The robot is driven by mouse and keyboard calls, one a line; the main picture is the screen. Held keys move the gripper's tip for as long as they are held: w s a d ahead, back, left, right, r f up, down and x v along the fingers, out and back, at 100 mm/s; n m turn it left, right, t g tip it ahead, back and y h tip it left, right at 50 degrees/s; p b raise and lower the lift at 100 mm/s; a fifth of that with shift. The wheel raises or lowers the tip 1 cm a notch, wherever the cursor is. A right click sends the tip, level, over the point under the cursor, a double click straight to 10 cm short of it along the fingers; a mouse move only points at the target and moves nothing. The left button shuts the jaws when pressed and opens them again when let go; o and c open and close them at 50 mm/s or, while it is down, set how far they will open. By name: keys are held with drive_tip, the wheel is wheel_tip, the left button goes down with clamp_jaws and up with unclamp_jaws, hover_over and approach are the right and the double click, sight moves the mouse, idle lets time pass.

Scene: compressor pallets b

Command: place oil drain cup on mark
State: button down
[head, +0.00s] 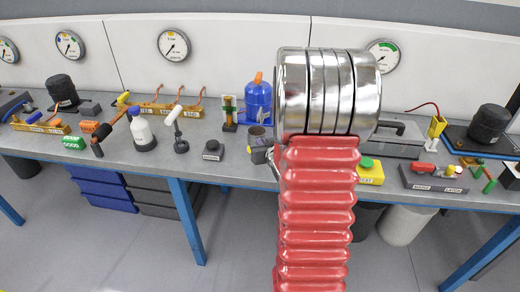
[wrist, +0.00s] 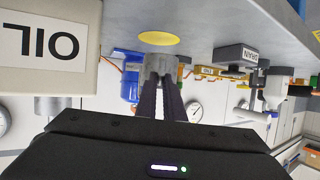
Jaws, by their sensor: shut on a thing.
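The oil drain cup, a small grey metal cup (wrist: 160,65), is between the fingertips of my gripper (wrist: 161,82), which is shut on it. In the head view the cup (head: 258,137) shows just left of my arm, over the bench; my arm hides most of the gripper there. The wrist view is upside down. A round yellow mark (wrist: 158,38) lies on the grey bench top close to the cup, apart from it in the picture. I cannot tell the height of the cup above the bench.
A dark block labelled DRAIN (wrist: 237,54) stands on the bench beside the mark, also in the head view (head: 213,151). A cream box labelled OIL (wrist: 50,75) is close on the other side. A blue tank (head: 258,100) stands behind the cup.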

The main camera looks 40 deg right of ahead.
drive_tip(key=shift+d+r, duration=0.1)
drive_tip(key=shift+d, duration=0.3)
drive_tip(key=f, duration=0.1)
drive_tip(key=w+f, duration=0.1)
drive_tip(key=shift+f, duration=0.3)
drive_tip(key=shift+d+f, duration=0.15)
drive_tip(key=shift+f, duration=0.35)
drive_tip(key=c, duration=1.9)
unclamp_jaws()
drive_tip(key=shift+o, duration=0.2)
drive_tip(key=shift+s, duration=0.1)
drive_tip(key=v, duration=1.2)
